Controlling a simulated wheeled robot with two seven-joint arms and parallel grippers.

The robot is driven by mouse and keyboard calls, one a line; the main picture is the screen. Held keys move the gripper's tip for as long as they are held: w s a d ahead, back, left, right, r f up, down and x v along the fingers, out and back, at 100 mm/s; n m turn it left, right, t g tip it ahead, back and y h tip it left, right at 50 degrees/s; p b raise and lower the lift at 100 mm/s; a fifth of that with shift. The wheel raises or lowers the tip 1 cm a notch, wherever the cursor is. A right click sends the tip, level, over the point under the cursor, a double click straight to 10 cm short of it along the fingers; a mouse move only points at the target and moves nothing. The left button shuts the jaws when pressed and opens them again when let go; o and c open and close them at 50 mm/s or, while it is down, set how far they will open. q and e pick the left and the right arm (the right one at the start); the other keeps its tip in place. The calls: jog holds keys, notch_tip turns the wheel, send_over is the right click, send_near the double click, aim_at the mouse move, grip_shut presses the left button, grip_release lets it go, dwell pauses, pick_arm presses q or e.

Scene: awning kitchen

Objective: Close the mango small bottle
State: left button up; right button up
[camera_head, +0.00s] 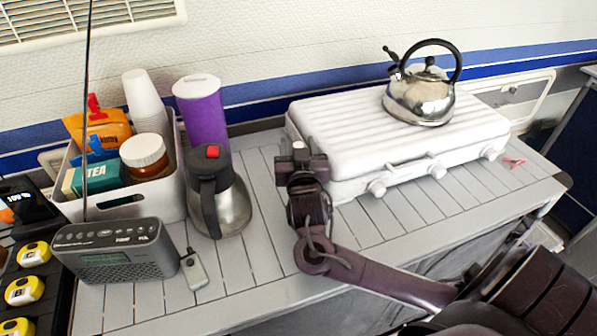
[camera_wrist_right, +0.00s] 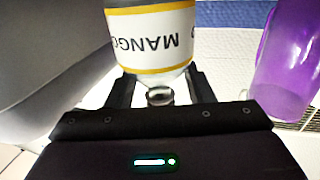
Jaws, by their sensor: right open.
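The mango small bottle shows in the right wrist view (camera_wrist_right: 150,45), with a white label edged in yellow reading MANGO upside down in the picture. Its narrow end lies between the two dark fingers of my right gripper (camera_wrist_right: 160,90), which is open around it; I cannot tell whether they touch. In the head view my right gripper (camera_head: 301,165) is over the counter, between the steel jug and the white stove. A small pale bit shows at its top there; the bottle is otherwise hidden. I cannot make out a separate cap. My left gripper is not in view.
A steel jug (camera_head: 228,200), purple canister (camera_head: 203,112) and grey bin (camera_head: 150,205) with cups and tea stand left of the gripper. A radio (camera_head: 117,250) is in front. A white stove (camera_head: 335,135) bears a kettle (camera_head: 420,98). Counter slats (camera_head: 270,255) nearby are clear.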

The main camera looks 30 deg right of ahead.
jog(key=shift+c, duration=0.5)
grip_shut()
jog(key=shift+r, duration=0.15)
notch_tip(320, 180, up, 20)
jog(key=p, duration=0.2)
dwell(0.4)
